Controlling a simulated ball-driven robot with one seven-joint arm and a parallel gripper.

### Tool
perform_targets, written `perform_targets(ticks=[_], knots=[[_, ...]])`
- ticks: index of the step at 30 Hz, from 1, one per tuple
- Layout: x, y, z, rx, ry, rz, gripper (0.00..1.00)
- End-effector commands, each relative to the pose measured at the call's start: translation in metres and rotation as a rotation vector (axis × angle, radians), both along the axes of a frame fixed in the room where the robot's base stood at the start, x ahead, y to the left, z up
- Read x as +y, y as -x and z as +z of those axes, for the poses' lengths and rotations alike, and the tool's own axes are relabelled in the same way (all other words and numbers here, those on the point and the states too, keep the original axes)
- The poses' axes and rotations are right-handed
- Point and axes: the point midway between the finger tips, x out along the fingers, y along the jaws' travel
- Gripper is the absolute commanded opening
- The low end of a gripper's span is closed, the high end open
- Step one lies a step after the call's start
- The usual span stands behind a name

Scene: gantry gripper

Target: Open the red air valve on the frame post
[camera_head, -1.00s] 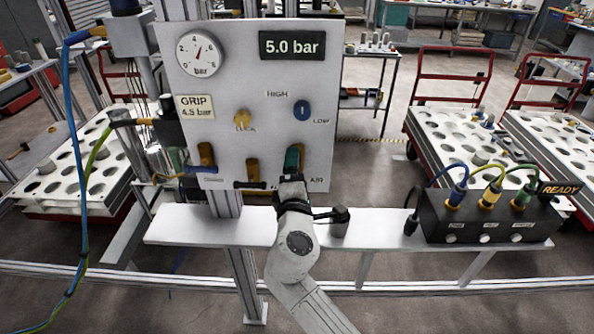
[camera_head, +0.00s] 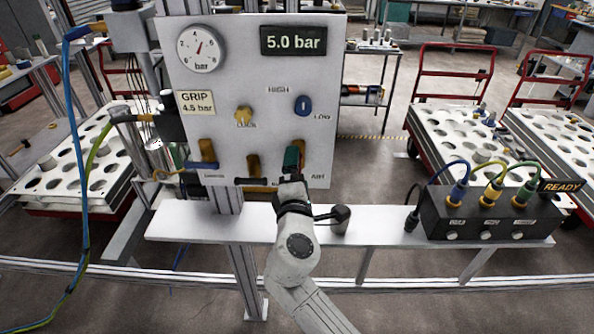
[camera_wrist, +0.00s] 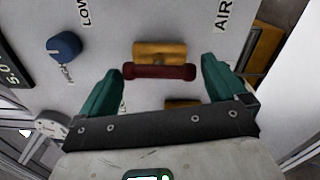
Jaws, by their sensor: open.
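The red air valve handle (camera_wrist: 160,71) shows in the wrist view as a dark red bar. It lies parallel to its brass body (camera_wrist: 160,51), near the "AIR" label. My gripper (camera_wrist: 166,76) is open, with one teal finger near each end of the bar. Gaps show between the fingers and the bar; I cannot judge the depth. In the head view my gripper (camera_head: 292,163) is at the lower right of the grey panel (camera_head: 225,130) and hides the red handle.
A valve with a blue handle (camera_head: 201,165) and a brass valve (camera_head: 253,167) sit to the left on the panel. A blue knob (camera_head: 303,105) is above. A white shelf (camera_head: 180,222) runs below, carrying a black connector box (camera_head: 480,220) at the right.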

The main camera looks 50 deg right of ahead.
Motion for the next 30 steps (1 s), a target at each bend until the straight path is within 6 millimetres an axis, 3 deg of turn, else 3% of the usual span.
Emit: perform_targets(ticks=[9, 15, 30], knots=[[0.049, 0.037, -0.004, 0.001, -0.001, 0.005, 0.98], [0.07, 0.053, -0.002, 0.001, -0.001, 0.004, 0.98], [0.076, 0.058, -0.001, 0.001, 0.0, 0.003, 0.98]])
